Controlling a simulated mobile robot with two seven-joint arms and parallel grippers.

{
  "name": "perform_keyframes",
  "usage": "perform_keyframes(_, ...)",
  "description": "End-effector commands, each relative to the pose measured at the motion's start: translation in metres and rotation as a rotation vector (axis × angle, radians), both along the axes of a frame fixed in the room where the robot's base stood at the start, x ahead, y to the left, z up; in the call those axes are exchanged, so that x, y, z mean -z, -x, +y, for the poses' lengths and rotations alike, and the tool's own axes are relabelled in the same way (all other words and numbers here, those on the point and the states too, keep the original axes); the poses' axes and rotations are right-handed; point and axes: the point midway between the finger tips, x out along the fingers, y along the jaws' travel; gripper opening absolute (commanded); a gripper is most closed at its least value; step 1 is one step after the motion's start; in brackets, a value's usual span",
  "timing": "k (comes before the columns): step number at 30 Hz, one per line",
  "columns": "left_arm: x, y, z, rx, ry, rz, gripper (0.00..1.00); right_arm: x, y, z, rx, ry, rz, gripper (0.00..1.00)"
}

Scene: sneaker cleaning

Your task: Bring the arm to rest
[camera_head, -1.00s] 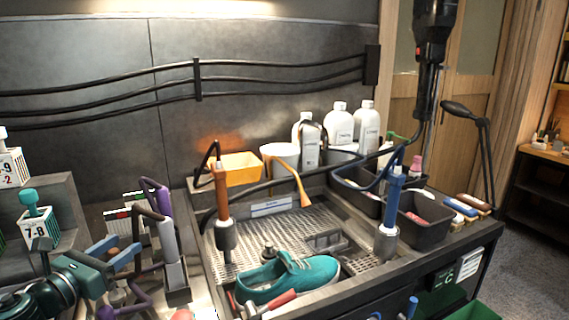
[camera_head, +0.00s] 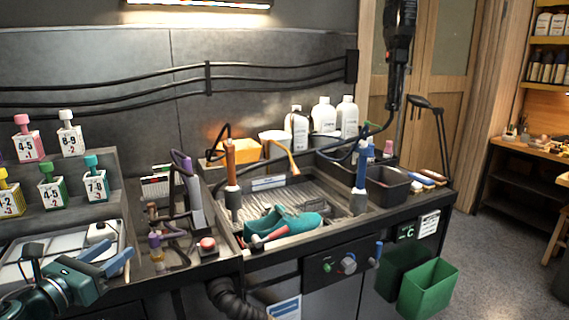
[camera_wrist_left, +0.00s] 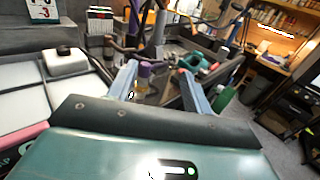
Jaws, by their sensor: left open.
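My left arm comes in at the lower left of the head view. Its left gripper (camera_head: 110,258) has two blue fingers spread apart with nothing between them, over the front left of the bench near a white tray. In the left wrist view the fingers (camera_wrist_left: 160,84) are also apart and empty. A teal sneaker (camera_head: 292,222) lies in the sink area well to the right of the gripper. It also shows small in the left wrist view (camera_wrist_left: 193,61). A red-handled tool (camera_head: 270,238) lies at its front. My right gripper is not in view.
Small numbered bottles (camera_head: 53,190) stand on a stepped rack behind the gripper. A red button (camera_head: 207,245) and upright tools are to its right. White bottles (camera_head: 323,115) stand at the back.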

Motion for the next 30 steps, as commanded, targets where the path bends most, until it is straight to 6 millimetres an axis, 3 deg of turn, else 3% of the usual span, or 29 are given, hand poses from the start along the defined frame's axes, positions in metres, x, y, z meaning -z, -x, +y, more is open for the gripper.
perform_keyframes(1, 0.023, 0.007, -0.013, -0.004, 0.145, 0.073, 0.5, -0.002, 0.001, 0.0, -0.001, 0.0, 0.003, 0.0)
perform_keyframes(8, 0.109, 0.051, -0.061, -0.098, 0.845, 0.403, 0.5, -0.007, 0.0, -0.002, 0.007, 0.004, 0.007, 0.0)
perform_keyframes(11, 0.149, 0.083, -0.089, -0.19, 1.226, 0.572, 0.5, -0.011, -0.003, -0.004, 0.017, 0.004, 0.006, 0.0)
perform_keyframes(15, 0.202, 0.145, -0.135, -0.411, 1.871, 0.808, 0.5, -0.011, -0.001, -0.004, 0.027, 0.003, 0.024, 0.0)
perform_keyframes(18, 0.227, 0.187, -0.164, -0.605, 2.293, 0.909, 0.5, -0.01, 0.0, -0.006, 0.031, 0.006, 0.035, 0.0)
perform_keyframes(21, 0.24, 0.219, -0.185, -0.774, 2.611, 0.945, 0.5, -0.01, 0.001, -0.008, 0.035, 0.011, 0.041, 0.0)
perform_keyframes(25, 0.247, 0.241, -0.2, -0.91, 2.841, 0.94, 0.5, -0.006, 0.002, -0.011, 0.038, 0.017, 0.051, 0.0)
perform_keyframes(26, 0.248, 0.243, -0.201, 0.917, -2.84, -0.93, 0.5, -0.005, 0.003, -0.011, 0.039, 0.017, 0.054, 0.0)
perform_keyframes(30, 0.25, 0.247, -0.204, 0.917, -2.802, -0.902, 0.5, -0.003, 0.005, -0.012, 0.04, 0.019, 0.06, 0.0)
